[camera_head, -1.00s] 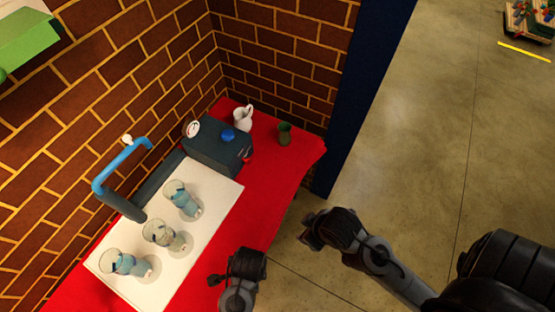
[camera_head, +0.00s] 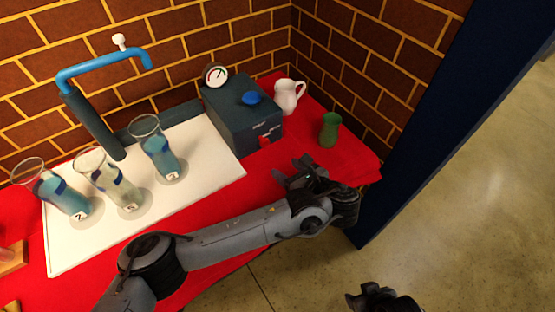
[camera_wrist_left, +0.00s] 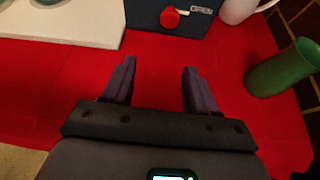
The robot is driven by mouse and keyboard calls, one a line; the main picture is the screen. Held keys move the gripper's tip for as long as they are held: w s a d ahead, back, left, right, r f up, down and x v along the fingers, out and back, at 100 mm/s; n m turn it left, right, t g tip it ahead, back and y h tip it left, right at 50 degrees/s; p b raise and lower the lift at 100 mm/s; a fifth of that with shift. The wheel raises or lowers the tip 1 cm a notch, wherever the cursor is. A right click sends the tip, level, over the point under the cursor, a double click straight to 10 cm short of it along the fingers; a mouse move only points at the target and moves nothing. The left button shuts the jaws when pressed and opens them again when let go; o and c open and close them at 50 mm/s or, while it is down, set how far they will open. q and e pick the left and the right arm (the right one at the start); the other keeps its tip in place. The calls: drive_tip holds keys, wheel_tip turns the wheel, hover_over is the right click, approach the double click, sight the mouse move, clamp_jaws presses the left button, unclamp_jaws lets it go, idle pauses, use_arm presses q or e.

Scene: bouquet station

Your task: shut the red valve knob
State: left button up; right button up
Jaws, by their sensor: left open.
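The red valve knob (camera_head: 266,143) is on the front face of the dark blue-grey box (camera_head: 228,124), near its lower right. In the left wrist view the red knob (camera_wrist_left: 170,17) shows at the top, ahead of the fingers and slightly right of centre. My left gripper (camera_head: 291,173) is open and empty over the red cloth, in front of the box and apart from the knob. Its two fingers also show in the left wrist view (camera_wrist_left: 157,86). My right gripper (camera_head: 366,296) shows only in part at the bottom edge of the head view.
A green vase (camera_head: 329,131) and a white pitcher (camera_head: 288,96) stand right of the box. Several glass vases stand on the white board (camera_head: 215,165) at left, below a blue pipe (camera_head: 100,65).

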sight(266, 144)
use_arm(q)
drive_tip(key=shift+t, duration=0.3)
drive_tip(key=w+a+b, duration=0.1)
drive_tip(key=w, duration=0.2)
drive_tip(key=w+a+f+b, duration=0.1)
drive_tip(key=w+a+b, duration=0.1)
drive_tip(key=w, duration=0.1)
drive_tip(key=w+a+b, duration=0.1)
drive_tip(key=w+b, duration=0.1)
drive_tip(key=w, duration=0.1)
drive_tip(key=shift+w+a+f, duration=0.1)
drive_tip(key=shift+a+f, duration=0.05)
drive_tip(key=shift+f, duration=0.2)
drive_tip(key=shift+w+a+f, duration=0.15)
drive_tip(key=shift+w+a, duration=0.25)
drive_tip(key=shift+w, duration=0.2)
use_arm(e)
wheel_tip(266, 144, down, 7)
drive_tip(key=shift+a+r, duration=0.15)
drive_tip(key=shift+r, duration=0.05)
use_arm(q)
drive_tip(key=c, duration=1)
drive_tip(key=shift+c, duration=0.2)
